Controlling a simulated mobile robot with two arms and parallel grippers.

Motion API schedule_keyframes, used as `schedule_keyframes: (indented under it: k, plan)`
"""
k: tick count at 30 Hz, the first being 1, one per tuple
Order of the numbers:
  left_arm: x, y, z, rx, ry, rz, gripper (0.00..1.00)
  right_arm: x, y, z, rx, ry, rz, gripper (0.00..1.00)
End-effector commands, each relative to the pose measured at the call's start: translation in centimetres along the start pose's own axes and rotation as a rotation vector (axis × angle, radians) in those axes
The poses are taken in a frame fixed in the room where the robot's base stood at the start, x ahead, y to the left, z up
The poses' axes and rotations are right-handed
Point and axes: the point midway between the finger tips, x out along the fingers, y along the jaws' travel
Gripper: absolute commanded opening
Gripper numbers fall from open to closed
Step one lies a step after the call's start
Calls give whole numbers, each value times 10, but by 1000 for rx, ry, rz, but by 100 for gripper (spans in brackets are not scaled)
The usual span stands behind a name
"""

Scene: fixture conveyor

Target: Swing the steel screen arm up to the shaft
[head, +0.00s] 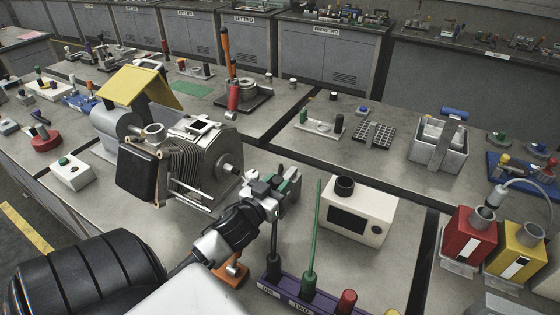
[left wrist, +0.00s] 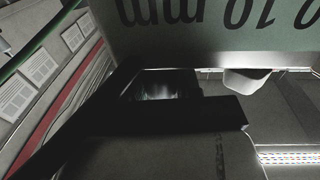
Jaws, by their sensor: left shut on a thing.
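The grey motor-like machine (head: 175,165) stands left of centre. Its short steel shaft (head: 227,170) sticks out on the right side. My left gripper (head: 268,192) is just right of the shaft, apart from it. It is shut on a grey and green piece, which I take for the steel screen arm (head: 292,184); the fingers hide part of it. In the left wrist view its green face (left wrist: 220,25) fills the top, with large upside-down lettering that includes "mm". I cannot tell how it is mounted. My right gripper is not in view.
A cream box (head: 358,212) with a dark window stands close on the right. A purple rack (head: 300,292) with upright tools, one with a tall green rod, is in front. An orange stand (head: 233,272) is below my gripper. Red (head: 468,235) and yellow (head: 515,250) containers stand far right.

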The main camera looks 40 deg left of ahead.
Motion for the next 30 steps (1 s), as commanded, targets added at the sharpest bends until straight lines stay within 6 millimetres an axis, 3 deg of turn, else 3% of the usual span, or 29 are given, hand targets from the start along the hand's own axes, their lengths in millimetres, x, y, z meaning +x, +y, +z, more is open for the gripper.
schedule_keyframes:
  k: [5, 6, 11, 22, 28, 30]
  plan:
    - [1, -2, -2, 5, 2, -6, 0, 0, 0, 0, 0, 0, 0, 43]
    - [1, -2, -2, 5, 2, -6, 35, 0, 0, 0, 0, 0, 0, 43]
    - [1, -2, -1, 5, 2, -4, 58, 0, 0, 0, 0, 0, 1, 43]
    - [1, -1, -7, 3, 3, -1, 58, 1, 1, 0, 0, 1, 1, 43]
    - [1, -2, -42, 7, 7, 1, 58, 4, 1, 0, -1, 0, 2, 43]
    - [2, 14, -50, -1, 8, 0, 58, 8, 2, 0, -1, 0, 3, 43]
